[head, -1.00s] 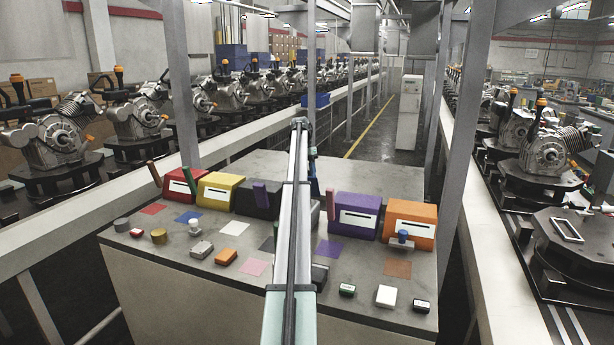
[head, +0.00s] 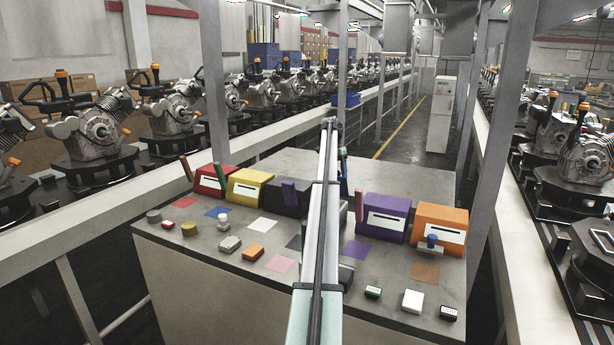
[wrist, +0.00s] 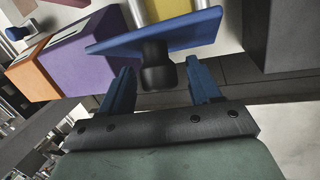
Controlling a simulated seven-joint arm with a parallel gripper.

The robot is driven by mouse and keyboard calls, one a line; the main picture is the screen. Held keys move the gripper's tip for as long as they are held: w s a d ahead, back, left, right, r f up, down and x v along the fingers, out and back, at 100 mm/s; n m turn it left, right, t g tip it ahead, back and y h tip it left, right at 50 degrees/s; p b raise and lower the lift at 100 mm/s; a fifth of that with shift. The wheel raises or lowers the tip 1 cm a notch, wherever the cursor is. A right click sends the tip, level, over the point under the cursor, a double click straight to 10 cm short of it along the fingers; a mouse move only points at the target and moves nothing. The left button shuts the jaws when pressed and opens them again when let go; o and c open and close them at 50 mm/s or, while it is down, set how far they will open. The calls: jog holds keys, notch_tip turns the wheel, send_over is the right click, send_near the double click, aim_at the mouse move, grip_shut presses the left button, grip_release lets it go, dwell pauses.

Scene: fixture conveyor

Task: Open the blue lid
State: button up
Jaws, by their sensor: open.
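The blue lid (wrist: 185,33) is in the wrist view, a flat tilted panel with a black knob (wrist: 155,68) on its near side. My gripper (wrist: 157,75) is open, with one blue finger on each side of the knob. I cannot tell whether the fingers touch it. In the head view my arm covers the middle of the box row. A small blue part shows beside the arm there, but I cannot tell if it is lid or finger.
On the grey table (head: 205,290) stand red (head: 210,182), yellow (head: 248,186), purple (head: 382,218) and orange (head: 440,229) boxes and a dark one (head: 275,200). Upright coloured panels rise beside some. Small blocks and coloured squares lie in front. Posts and conveyors flank the table.

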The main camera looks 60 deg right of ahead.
jog(key=a+h, duration=0.2)
jog(key=shift+s+a+f, duration=0.1)
jog(key=shift+a+f, duration=0.05)
jog(key=shift+a, duration=0.2)
jog(key=w+a+r+h, duration=0.3)
jog(key=a+r, duration=0.4)
jog(key=r, duration=0.4)
jog(key=w+a+f+n+t+h, duration=0.1)
jog(key=w+a+f, duration=0.3)
jog(key=w, duration=0.5)
jog(key=w+a+f+n+t+h, duration=0.1)
jog(key=w+a+f+n, duration=0.3)
jog(key=w+a, duration=0.4)
jog(key=shift+w+a+h, duration=0.3)
jog(key=shift+w, duration=0.1)
dwell(0.3)
